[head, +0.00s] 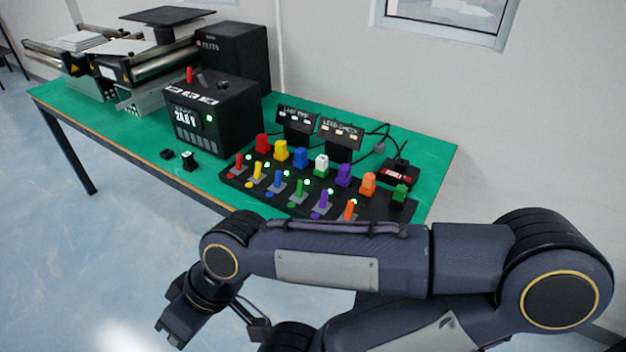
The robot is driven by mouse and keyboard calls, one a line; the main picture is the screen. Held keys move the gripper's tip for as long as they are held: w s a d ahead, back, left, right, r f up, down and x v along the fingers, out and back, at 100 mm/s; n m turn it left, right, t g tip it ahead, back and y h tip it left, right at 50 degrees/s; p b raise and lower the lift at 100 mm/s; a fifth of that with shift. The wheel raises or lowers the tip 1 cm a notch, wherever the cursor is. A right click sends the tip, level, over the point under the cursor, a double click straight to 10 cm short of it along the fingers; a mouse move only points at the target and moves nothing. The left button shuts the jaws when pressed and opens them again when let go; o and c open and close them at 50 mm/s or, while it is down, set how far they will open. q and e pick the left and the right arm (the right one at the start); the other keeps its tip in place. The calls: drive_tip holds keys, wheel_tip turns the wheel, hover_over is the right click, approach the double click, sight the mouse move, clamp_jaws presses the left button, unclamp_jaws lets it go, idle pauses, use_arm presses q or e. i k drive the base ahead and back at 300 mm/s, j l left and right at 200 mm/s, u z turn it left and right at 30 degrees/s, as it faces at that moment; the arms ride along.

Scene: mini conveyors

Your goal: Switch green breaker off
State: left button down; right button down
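The green breaker lever (299,187) stands up from the black breaker panel (240,181) on the green table, between the blue lever (279,184) and the purple lever (323,199). A small lit green lamp (307,182) shows beside it. My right arm comes in from the right across the front of the panel. My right gripper (216,328) hangs low at the bottom, off the table's front edge and well apart from the green lever. Its fingers look spread and nothing shows between them. My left gripper is not in view.
Red (238,161), yellow (257,171) and orange (350,209) levers flank the row. Coloured blocks stand behind them. A black power unit (212,118) is left of the panel, and two small displays (340,131) stand behind. My arm hides the table's near right part.

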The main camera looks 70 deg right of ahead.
sight(300, 183)
drive_tip(key=k+l+u, duration=0.15)
drive_tip(key=k+l, duration=0.8)
drive_tip(key=l, duration=0.2)
drive_tip(key=k+l+z, duration=0.1)
drive_tip(key=l, duration=0.3)
